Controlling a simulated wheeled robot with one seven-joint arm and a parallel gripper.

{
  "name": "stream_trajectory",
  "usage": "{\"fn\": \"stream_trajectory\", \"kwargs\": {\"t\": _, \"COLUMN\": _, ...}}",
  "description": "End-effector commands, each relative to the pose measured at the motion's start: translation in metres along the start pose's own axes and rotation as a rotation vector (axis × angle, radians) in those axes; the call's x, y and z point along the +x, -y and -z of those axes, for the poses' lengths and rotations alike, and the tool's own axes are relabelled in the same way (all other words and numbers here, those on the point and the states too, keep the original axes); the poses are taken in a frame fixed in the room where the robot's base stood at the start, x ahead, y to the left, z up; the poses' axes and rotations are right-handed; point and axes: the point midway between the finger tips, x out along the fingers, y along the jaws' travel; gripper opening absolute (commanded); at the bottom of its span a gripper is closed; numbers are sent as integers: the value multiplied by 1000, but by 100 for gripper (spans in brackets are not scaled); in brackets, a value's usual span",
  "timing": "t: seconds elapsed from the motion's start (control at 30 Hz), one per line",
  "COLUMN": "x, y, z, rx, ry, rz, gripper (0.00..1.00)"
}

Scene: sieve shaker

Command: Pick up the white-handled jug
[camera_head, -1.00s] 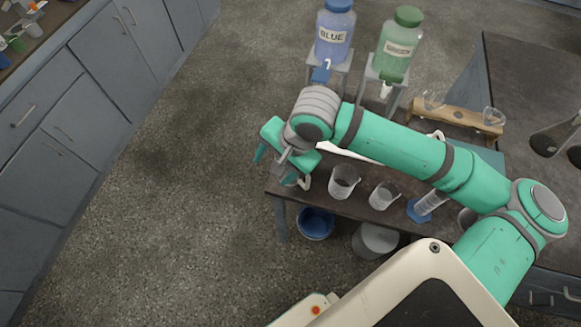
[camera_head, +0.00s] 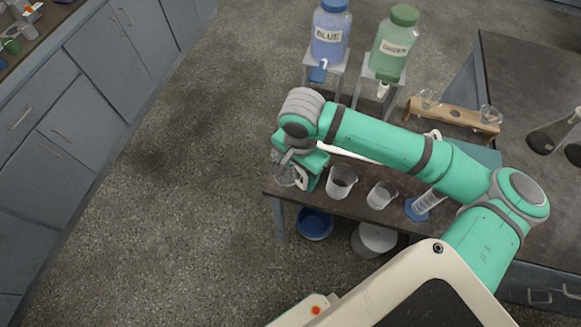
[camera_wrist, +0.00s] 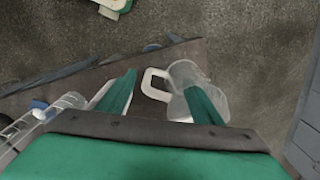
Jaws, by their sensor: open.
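The clear jug with a white loop handle stands near the bench's left end. In the wrist view its body (camera_wrist: 187,74) is partly behind my right finger, and its handle (camera_wrist: 147,82) shows between my two fingers. In the head view the jug (camera_head: 285,176) is partly covered by my wrist, with the handle on its right side. My gripper (camera_wrist: 161,83) is open, its teal fingers spread on either side of the handle. I cannot tell whether either finger touches the jug.
Two clear beakers (camera_head: 341,182) (camera_head: 381,195) and a graduated cylinder on a blue base (camera_head: 420,206) stand right of the jug. Blue (camera_head: 330,38) and green (camera_head: 393,48) bottles stand on stands behind. Bins (camera_head: 315,224) sit below the bench edge. Floor to the left is clear.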

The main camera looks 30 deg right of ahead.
Motion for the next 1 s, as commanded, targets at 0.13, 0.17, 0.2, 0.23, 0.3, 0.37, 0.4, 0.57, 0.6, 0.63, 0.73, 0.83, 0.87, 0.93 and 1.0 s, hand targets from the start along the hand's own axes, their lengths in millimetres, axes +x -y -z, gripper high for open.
{"fn": "stream_trajectory", "kwargs": {"t": 0.13, "x": 12, "y": -1, "z": 1, "rx": 2, "ry": 2, "rz": -2, "gripper": 60}}
{"fn": "stream_trajectory", "kwargs": {"t": 0.17, "x": 16, "y": -1, "z": 2, "rx": 1, "ry": 1, "rz": -2, "gripper": 60}}
{"fn": "stream_trajectory", "kwargs": {"t": 0.2, "x": 22, "y": -1, "z": 2, "rx": 1, "ry": 2, "rz": -1, "gripper": 60}}
{"fn": "stream_trajectory", "kwargs": {"t": 0.23, "x": 26, "y": -2, "z": 3, "rx": 1, "ry": 2, "rz": -2, "gripper": 60}}
{"fn": "stream_trajectory", "kwargs": {"t": 0.3, "x": 36, "y": -3, "z": 4, "rx": 3, "ry": 1, "rz": -1, "gripper": 60}}
{"fn": "stream_trajectory", "kwargs": {"t": 0.37, "x": 43, "y": -4, "z": 5, "rx": 6, "ry": 3, "rz": -1, "gripper": 60}}
{"fn": "stream_trajectory", "kwargs": {"t": 0.4, "x": 47, "y": -5, "z": 6, "rx": 8, "ry": 2, "rz": -1, "gripper": 60}}
{"fn": "stream_trajectory", "kwargs": {"t": 0.57, "x": 53, "y": -5, "z": 6, "rx": 9, "ry": 1, "rz": 1, "gripper": 60}}
{"fn": "stream_trajectory", "kwargs": {"t": 0.6, "x": 53, "y": -4, "z": 6, "rx": 7, "ry": 1, "rz": 1, "gripper": 60}}
{"fn": "stream_trajectory", "kwargs": {"t": 0.63, "x": 53, "y": -4, "z": 5, "rx": 6, "ry": 1, "rz": 2, "gripper": 60}}
{"fn": "stream_trajectory", "kwargs": {"t": 0.73, "x": 53, "y": -3, "z": 4, "rx": 3, "ry": 1, "rz": 1, "gripper": 60}}
{"fn": "stream_trajectory", "kwargs": {"t": 0.83, "x": 53, "y": -2, "z": 4, "rx": 0, "ry": 1, "rz": 1, "gripper": 36}}
{"fn": "stream_trajectory", "kwargs": {"t": 0.87, "x": 53, "y": -2, "z": 3, "rx": 0, "ry": 1, "rz": 1, "gripper": 29}}
{"fn": "stream_trajectory", "kwargs": {"t": 0.93, "x": 53, "y": -2, "z": 3, "rx": -1, "ry": 1, "rz": 1, "gripper": 12}}
{"fn": "stream_trajectory", "kwargs": {"t": 1.0, "x": 53, "y": -1, "z": 3, "rx": -1, "ry": 1, "rz": 1, "gripper": 0}}
